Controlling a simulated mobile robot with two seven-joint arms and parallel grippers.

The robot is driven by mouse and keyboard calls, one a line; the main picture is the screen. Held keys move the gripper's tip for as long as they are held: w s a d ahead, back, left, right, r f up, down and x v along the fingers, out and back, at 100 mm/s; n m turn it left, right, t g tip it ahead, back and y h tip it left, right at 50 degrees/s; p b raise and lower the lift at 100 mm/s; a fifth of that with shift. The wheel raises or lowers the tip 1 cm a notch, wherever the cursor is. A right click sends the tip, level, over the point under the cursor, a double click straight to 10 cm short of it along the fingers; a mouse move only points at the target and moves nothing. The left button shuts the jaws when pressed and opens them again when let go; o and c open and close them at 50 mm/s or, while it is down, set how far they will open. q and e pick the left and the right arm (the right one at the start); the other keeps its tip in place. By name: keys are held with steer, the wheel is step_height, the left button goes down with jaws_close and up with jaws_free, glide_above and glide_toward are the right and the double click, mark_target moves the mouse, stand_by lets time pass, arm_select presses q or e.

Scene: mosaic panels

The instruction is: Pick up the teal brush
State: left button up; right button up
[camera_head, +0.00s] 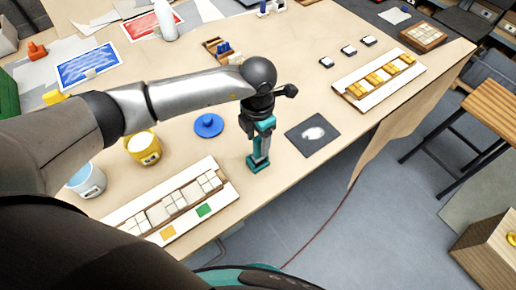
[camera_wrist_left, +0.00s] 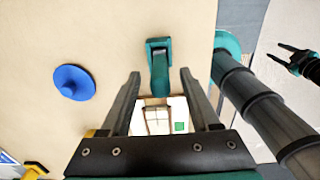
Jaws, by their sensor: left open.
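The teal brush (camera_head: 257,163) is at the near edge of the pale wooden table, directly under my left gripper (camera_head: 261,150). In the left wrist view the teal brush (camera_wrist_left: 159,62) shows a wider far end and a part reaching back between the fingertips. My left gripper (camera_wrist_left: 160,78) is open, with a finger on each side of the brush and a visible gap to each. I cannot tell the remaining height. The gripper partly hides the brush in the head view. My right gripper (camera_wrist_left: 293,58) shows open and empty at the right of the left wrist view.
A blue round lid (camera_head: 208,125) lies left of the brush. A dark mat (camera_head: 313,134) lies to its right. A white tile board (camera_head: 228,196) lies at the near left edge, by a yellow pot (camera_head: 143,148). A second tile board (camera_head: 350,97) lies at right.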

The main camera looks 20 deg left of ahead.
arm_select(q)
steer(key=shift+f, duration=1.35)
steer(key=shift+c, duration=0.4)
jaws_close()
